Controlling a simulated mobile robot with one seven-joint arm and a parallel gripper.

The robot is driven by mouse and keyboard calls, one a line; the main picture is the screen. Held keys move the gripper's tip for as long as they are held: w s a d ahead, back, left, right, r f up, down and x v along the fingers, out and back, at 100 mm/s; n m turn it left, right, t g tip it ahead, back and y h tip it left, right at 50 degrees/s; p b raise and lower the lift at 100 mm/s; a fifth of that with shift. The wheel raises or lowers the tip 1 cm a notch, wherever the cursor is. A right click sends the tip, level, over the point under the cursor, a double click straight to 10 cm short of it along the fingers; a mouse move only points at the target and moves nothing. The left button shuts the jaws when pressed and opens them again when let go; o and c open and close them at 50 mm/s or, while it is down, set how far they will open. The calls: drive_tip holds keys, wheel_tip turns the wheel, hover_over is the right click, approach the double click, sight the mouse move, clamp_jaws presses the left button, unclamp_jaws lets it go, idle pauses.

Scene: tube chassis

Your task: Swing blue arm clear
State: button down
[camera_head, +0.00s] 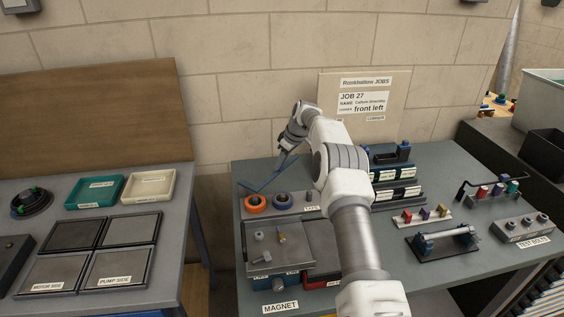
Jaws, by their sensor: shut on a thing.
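The blue arm (270,182) is a thin blue bar at the back left of the right-hand bench. The fingertips are too small to make out clearly, and my own arm hides part of the bench.
An orange roll (256,204) and a blue-grey roll (283,201) sit just in front of the bar. A grey block (290,250) stands nearer. A job sign (364,95) is behind. Racks and a roller stand (443,241) fill the right side.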

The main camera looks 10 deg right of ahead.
idle(0.5)
drive_tip(key=c, duration=0.7)
unclamp_jaws()
drive_tip(key=v, duration=1.7)
drive_tip(key=shift+d+r+b, duration=0.15)
drive_tip(key=shift+b, duration=0.15)
